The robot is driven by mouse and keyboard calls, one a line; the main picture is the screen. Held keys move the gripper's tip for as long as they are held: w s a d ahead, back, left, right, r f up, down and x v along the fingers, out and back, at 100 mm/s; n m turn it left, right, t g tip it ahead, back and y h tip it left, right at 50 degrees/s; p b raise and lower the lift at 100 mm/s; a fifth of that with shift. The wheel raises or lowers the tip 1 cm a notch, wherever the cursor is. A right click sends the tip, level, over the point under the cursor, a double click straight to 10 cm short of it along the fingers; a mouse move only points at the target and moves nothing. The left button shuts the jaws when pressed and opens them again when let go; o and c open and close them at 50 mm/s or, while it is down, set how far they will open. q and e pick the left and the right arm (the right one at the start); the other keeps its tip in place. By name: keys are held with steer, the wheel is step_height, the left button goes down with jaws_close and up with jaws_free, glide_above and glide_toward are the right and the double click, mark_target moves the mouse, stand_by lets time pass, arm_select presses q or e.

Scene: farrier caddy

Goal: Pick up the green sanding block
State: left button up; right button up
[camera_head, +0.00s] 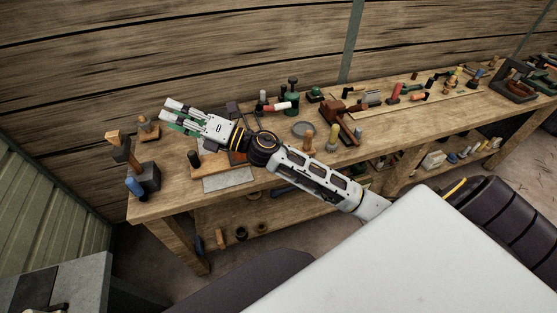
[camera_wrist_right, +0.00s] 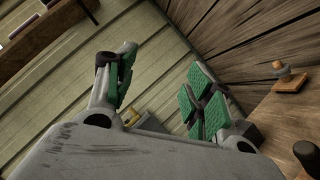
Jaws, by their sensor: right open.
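I cannot pick out the green sanding block for certain. A small green piece with a dark top (camera_head: 314,95) lies towards the back of the workbench (camera_head: 215,202), beside a taller dark green object (camera_head: 291,97); either is too small to name surely. My right gripper (camera_head: 174,113) is above the left part of the bench, well left of these green things, pointing left. Its green-padded fingers are spread wide and empty, as the right wrist view also shows (camera_wrist_right: 160,82). My left gripper is not in view.
An anvil-like block (camera_head: 147,178) with a wooden-handled tool stands at the bench's left end. A wooden piece with a knob (camera_wrist_right: 290,78) is on the bench by my right fingers. Several hand tools crowd the bench to the right. A plank wall (camera_head: 180,50) rises behind.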

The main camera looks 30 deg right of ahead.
steer(key=s+d+f+n+g+h, duration=0.1)
steer(key=s+f+n+g+h, duration=0.15)
steer(key=f+n+g, duration=0.55)
steer(key=s+d+f+n+g+h, duration=0.1)
steer(key=f+n+g+h, duration=0.3)
steer(key=n, duration=0.6)
steer(key=d+g+h, duration=0.1)
steer(key=d+h, duration=0.2)
steer(key=d, duration=0.5)
steer(key=d+n+g+h, duration=0.1)
steer(key=d+h, duration=0.2)
steer(key=d, duration=0.6)
steer(key=w+d+n+h, duration=0.1)
steer(key=d+h, duration=0.3)
steer(key=d, duration=0.5)
steer(key=shift+f+g, duration=0.25)
steer(key=shift+g, duration=0.15)
steer(key=shift+f, duration=0.1)
steer(key=shift+f, duration=4.25)
